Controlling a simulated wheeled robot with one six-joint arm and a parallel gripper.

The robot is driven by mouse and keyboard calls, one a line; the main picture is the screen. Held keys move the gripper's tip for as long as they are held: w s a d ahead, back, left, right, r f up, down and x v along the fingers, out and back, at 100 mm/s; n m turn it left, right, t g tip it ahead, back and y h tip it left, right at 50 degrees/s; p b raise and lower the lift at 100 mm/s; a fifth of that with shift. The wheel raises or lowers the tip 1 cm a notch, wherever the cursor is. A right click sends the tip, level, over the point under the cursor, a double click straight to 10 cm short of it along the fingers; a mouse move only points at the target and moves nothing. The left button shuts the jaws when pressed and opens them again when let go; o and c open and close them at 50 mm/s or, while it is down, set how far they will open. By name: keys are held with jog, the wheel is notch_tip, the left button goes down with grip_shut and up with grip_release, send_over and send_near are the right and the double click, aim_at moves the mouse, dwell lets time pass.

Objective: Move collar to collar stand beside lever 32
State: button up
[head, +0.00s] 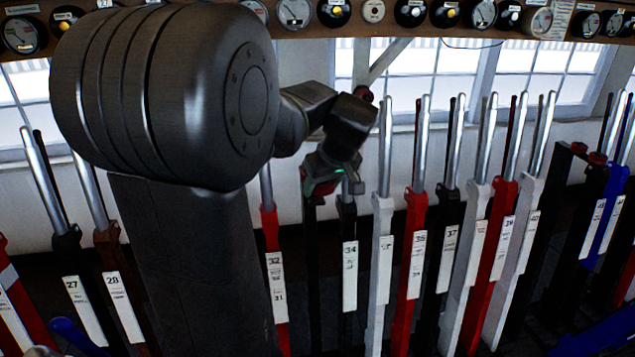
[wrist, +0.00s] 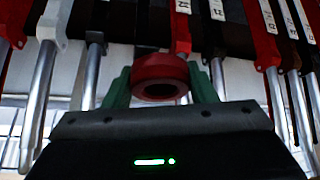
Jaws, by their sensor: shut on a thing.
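My gripper (head: 330,178) is shut on a red ring-shaped collar. In the wrist view the collar (wrist: 159,70) sits between the two green fingers (wrist: 160,88), its dark hole facing the camera. In the head view only a little red shows at the gripper, so the collar is mostly hidden. Lever 32 (head: 276,268) is red with a silver handle, just left of the gripper in the head view. A black post (head: 313,265), likely the collar stand, rises just right of lever 32, beneath the gripper. I cannot tell whether the collar touches its top.
Lever 34 (head: 348,250) stands close right of the black post, with a white lever (head: 381,270) beyond it. Levers 27 (head: 85,300) and 28 (head: 118,290) stand left. Another red collar (head: 597,158) is at the far right. Gauges (head: 295,12) line the shelf above.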

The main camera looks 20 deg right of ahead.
jog(key=shift+w+d+f+p, duration=0.15)
jog(key=shift+w+d+p, duration=0.25)
jog(key=shift+w, duration=1.2)
jog(key=shift+w+d+f+p, duration=0.1)
jog(key=shift+w+d+p, duration=0.3)
jog(key=shift+w, duration=1.2)
jog(key=shift+w+d+f+p, duration=0.15)
jog(key=shift+w+d+p, duration=0.25)
jog(key=shift+w, duration=1.2)
jog(key=shift+s, duration=0.2)
jog(key=shift+f+b, duration=0.1)
jog(key=shift+b, duration=0.25)
jog(key=shift+f+b, duration=2.45)
jog(key=shift+f, duration=0.7)
jog(key=shift+f, duration=0.2)
